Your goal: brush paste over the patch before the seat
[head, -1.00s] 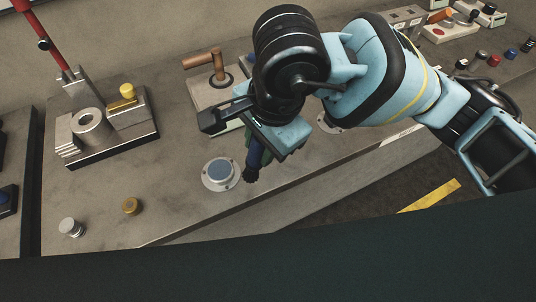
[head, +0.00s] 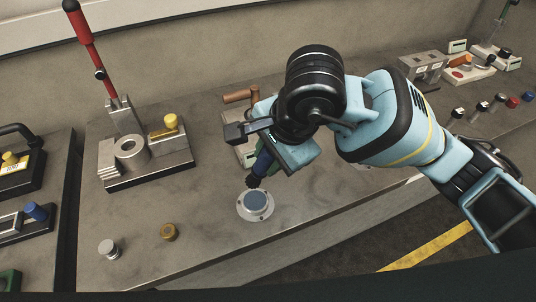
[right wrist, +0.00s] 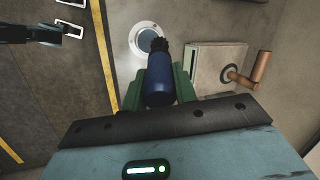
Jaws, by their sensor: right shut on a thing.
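My right gripper (head: 273,160) is shut on a brush with a blue handle (right wrist: 160,82) and dark bristles. The bristles hang just above the far edge of a round patch (head: 256,201), blue-grey inside a pale ring on the bench; I cannot tell whether they touch it. In the right wrist view the patch (right wrist: 150,40) lies just beyond the bristle tip. A metal seat fixture (head: 132,147) with a round bore stands at the left, below a red lever. My left gripper is not in the head view.
A box with a wooden crank handle (right wrist: 247,78) stands beside the brush. Several coloured knobs and small fixtures are at the back right.

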